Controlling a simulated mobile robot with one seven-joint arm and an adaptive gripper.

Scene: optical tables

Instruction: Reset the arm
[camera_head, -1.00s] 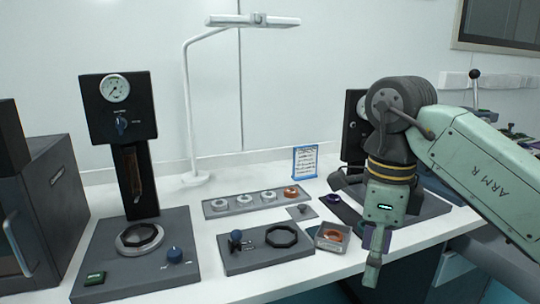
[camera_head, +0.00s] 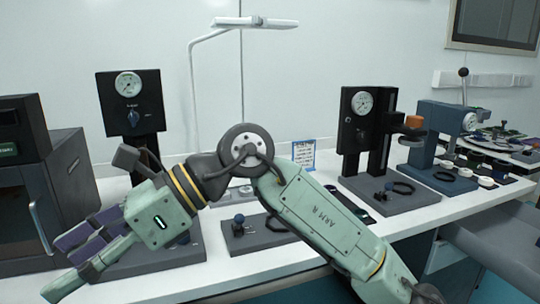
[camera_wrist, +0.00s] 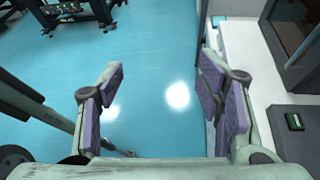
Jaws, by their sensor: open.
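My gripper (camera_head: 88,252) is at the lower left in the head view, at the end of my green arm, which stretches across the front of the table. Its purple-padded fingers point to the lower left. In the wrist view my gripper (camera_wrist: 158,100) shows its two padded fingers wide apart, with only blue floor (camera_wrist: 150,75) between them. Nothing is held. The arm hides part of the left gauge station (camera_head: 130,105) and much of the middle of the table.
The white table (camera_head: 240,285) runs across the view. A dark cabinet (camera_head: 70,180) stands close behind my gripper at left. A second gauge station (camera_head: 365,135) and a blue-grey machine (camera_head: 440,130) stand at right. A lamp (camera_head: 255,23) rises at the back. Open floor lies below the gripper.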

